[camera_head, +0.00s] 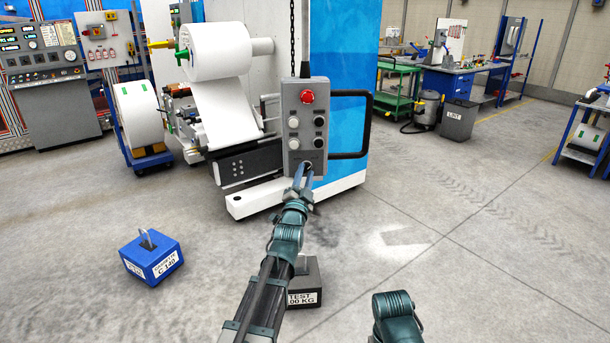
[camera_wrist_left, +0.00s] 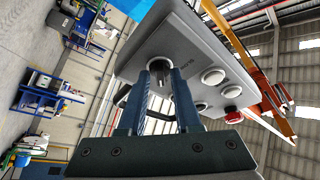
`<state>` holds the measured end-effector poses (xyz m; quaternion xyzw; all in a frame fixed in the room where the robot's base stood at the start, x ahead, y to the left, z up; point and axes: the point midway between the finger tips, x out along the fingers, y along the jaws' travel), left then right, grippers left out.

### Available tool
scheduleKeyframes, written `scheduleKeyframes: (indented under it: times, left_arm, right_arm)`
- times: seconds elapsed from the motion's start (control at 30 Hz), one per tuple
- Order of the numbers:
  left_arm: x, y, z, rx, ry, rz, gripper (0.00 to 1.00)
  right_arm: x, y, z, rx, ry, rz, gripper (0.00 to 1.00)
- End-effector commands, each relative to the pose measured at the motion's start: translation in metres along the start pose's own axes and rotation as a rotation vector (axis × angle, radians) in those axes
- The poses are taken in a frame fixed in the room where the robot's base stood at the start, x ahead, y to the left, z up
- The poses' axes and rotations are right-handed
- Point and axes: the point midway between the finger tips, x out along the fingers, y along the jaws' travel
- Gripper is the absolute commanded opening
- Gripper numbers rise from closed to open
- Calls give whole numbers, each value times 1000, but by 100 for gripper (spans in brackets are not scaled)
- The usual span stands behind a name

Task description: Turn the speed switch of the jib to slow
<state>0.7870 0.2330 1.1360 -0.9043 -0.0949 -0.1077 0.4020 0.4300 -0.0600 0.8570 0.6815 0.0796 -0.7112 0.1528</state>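The jib's grey control pendant (camera_head: 305,95) hangs upright on a chain in the middle of the head view. It has a red button at the top, several dark and pale buttons below it, and a dark rotary knob (camera_head: 309,166), likely the speed switch, near its lower end. My left gripper (camera_head: 305,173) is at this knob. In the left wrist view its two blue fingers (camera_wrist_left: 165,85) stand apart, with the dark knob (camera_wrist_left: 159,66) between their tips. I cannot tell whether they press on it, nor read the knob's setting. My right gripper is out of view.
A black frame handle (camera_head: 369,125) sticks out right of the pendant. A machine with a white paper roll (camera_head: 218,50) stands behind. A dark test weight (camera_head: 311,280) and a blue block (camera_head: 151,260) stand on the floor.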

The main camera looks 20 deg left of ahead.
Motion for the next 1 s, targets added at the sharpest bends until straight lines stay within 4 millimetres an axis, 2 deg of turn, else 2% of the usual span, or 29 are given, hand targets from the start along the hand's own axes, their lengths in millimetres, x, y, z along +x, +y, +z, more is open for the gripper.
scheduleKeyframes:
  times: [0.03,0.13,0.17,0.67,1.0]
  left_arm:
    - [0,0,0,0,0,1,20]
    - [0,0,0,0,0,1,2]
    - [0,0,0,0,0,1,0]
    - [1,1,0,-41,0,-17,0]
    - [2,4,0,-273,1,-115,0]
  right_arm:
    - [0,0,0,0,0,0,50]
    - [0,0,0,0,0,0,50]
    - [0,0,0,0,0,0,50]
    - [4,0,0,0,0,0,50]
    - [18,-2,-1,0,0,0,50]
